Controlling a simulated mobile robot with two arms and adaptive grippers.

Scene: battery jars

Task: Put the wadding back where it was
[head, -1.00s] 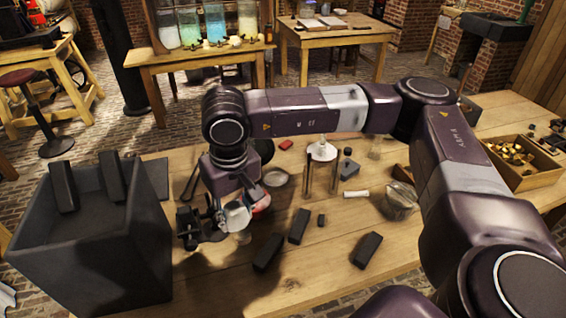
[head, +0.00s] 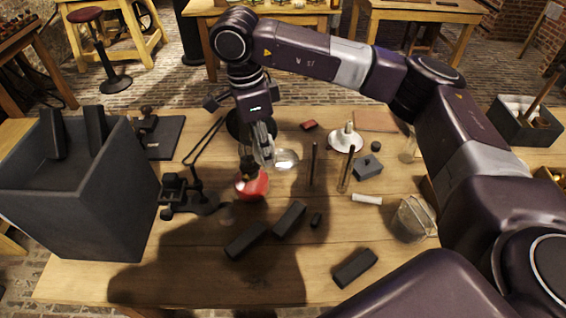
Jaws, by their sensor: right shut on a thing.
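My right gripper (head: 262,153) is in the middle left of the head view, pointing down over the table. It is shut on a small pale grey-white thing, mostly hidden by the fingers; I cannot tell for sure that it is the wadding. It is just above and behind a red round pot (head: 252,187) with a dark top; I cannot tell whether they touch. A clear round glass dish (head: 285,159) lies just right of the gripper. My left gripper is not in view.
A big dark box (head: 85,205) stands at the left, beside a black stand (head: 190,200). Dark blocks (head: 289,218) lie in front. Upright rods (head: 313,165), a white dish (head: 345,139), a white roll (head: 367,198) and a glass jar (head: 413,219) stand or lie to the right.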

